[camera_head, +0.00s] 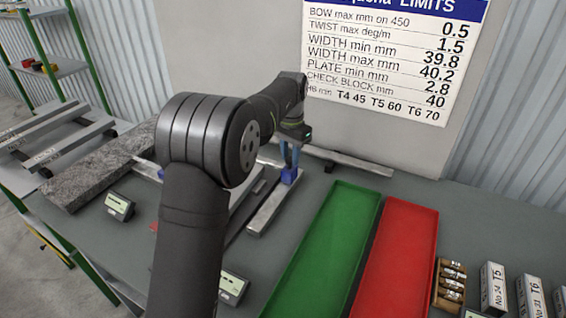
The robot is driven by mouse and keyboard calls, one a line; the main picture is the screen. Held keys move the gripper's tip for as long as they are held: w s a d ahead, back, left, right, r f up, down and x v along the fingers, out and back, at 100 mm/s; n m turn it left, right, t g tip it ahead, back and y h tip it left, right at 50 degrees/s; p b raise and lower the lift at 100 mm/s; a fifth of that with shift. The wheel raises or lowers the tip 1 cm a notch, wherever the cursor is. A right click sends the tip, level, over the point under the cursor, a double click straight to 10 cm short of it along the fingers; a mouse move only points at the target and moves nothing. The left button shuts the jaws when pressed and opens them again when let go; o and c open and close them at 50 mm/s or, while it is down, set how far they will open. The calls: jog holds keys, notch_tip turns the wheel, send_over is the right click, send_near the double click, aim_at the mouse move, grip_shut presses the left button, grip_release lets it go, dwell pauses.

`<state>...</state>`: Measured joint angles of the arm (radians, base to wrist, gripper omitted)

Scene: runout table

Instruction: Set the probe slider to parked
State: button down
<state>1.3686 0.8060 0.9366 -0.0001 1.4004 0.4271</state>
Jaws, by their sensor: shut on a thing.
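My gripper (289,158) points down behind my arm, at the far part of the table. Its fingers are shut on a small blue block (289,175), which looks like the probe slider. The block sits at the far end of a pale metal bar (268,211) on the table. My arm hides much of the fixture to the left of the bar. I cannot make out any marking for the parked position.
A green tray (327,240) and a red tray (398,255) lie to the right. Small displays (119,206) (233,287) stand on the table. A granite slab (100,170) lies at left. A long bar (345,158) lies at the back. Labelled blocks (493,287) stand at right.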

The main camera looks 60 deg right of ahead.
jog(key=d, duration=0.3)
jog(key=shift+d+r, duration=0.15)
jog(key=shift+d, duration=0.05)
jog(key=c, duration=1.2)
grip_release()
jog(key=shift+d, duration=0.1)
jog(key=shift+o, duration=0.3)
notch_tip(320, 180, up, 17)
jog(key=shift+r, duration=0.15)
